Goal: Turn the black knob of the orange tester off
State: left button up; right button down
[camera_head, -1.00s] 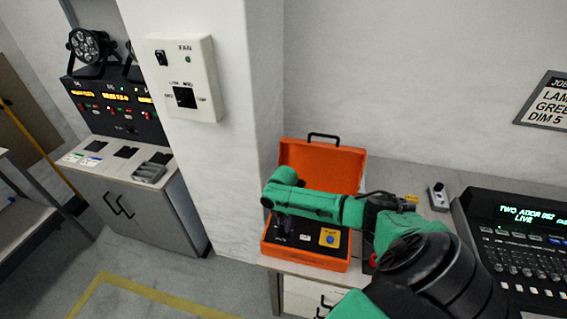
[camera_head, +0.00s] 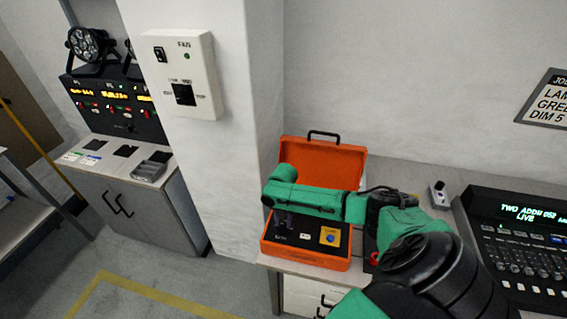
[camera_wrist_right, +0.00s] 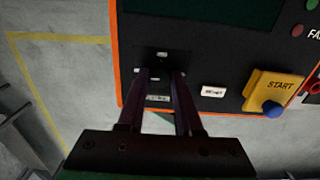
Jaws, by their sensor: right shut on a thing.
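The orange tester (camera_head: 305,262) is an open case on the bench, with its lid raised at the back and a black panel inside. It also shows in the wrist view (camera_wrist_right: 119,60). My right gripper (camera_head: 284,224) points down over the left part of that panel. In the wrist view my right gripper (camera_wrist_right: 160,74) is shut on the black knob (camera_wrist_right: 154,76), which shows only in part between the dark fingertips. The knob's exact pointer direction is hard to make out. My left gripper is not in view.
Right of the knob are a small white switch (camera_wrist_right: 213,91) and a yellow START block (camera_wrist_right: 272,90) with a blue button (camera_wrist_right: 274,110). A lighting console (camera_head: 520,240) stands at the right. A white wall box (camera_head: 181,75) is on the pillar.

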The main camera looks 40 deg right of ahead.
aim_at(283, 224)
jog(key=shift+w+r, duration=0.1)
jog(key=shift+r, duration=0.05)
jog(key=c, duration=0.6)
grip_release()
notch_tip(283, 224, up, 14)
jog(key=shift+r+b, duration=0.25)
jog(key=shift+b, duration=0.95)
